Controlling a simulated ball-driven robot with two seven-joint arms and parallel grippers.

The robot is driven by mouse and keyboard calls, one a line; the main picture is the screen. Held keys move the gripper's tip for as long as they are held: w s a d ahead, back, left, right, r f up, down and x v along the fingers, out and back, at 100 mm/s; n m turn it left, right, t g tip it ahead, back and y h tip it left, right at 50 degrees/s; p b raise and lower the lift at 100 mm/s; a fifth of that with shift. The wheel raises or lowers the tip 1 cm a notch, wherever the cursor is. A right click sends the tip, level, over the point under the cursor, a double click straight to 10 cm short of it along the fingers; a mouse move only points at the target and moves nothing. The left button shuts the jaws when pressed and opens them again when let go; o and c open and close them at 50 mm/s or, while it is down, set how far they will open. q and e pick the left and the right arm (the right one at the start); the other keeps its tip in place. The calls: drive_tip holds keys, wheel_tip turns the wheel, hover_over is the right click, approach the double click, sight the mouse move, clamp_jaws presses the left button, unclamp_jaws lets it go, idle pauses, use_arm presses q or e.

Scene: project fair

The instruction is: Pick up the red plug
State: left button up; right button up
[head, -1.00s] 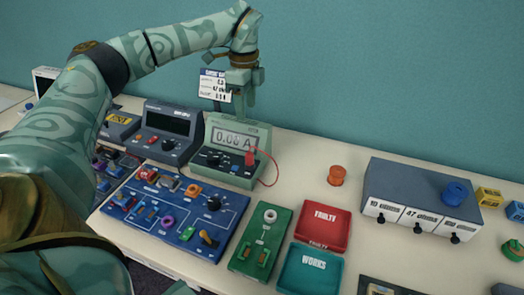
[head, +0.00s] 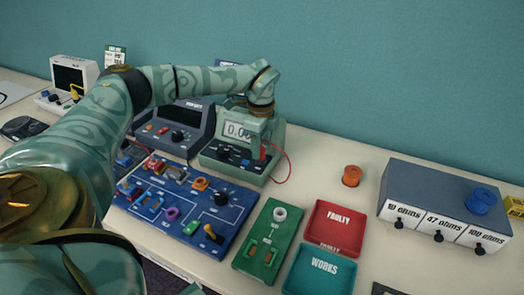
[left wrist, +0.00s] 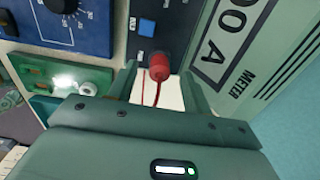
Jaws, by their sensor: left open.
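The red plug (head: 263,151) sits in the front panel of the green meter (head: 238,168), with a thin red lead looping out to its right. In the left wrist view the red plug (left wrist: 159,67) stands out of a dark panel, above a white surface. My left gripper (head: 259,148) is at the meter's front, its body covering part of the display. In the left wrist view my left gripper (left wrist: 160,80) is open, one finger on each side of the plug, with visible gaps. My right gripper is not in view.
The blue circuit board (head: 185,207) and green board (head: 268,240) lie in front. A red FAULTY tray (head: 335,222) and teal WORKS tray (head: 318,272) are to the right, with an orange spool (head: 351,175) and grey resistor box (head: 430,190) beyond. A dark instrument (head: 180,128) stands left of the meter.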

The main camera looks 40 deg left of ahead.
use_arm(q)
drive_tip(key=shift+f, duration=0.5)
drive_tip(key=shift+r, duration=0.1)
clamp_jaws()
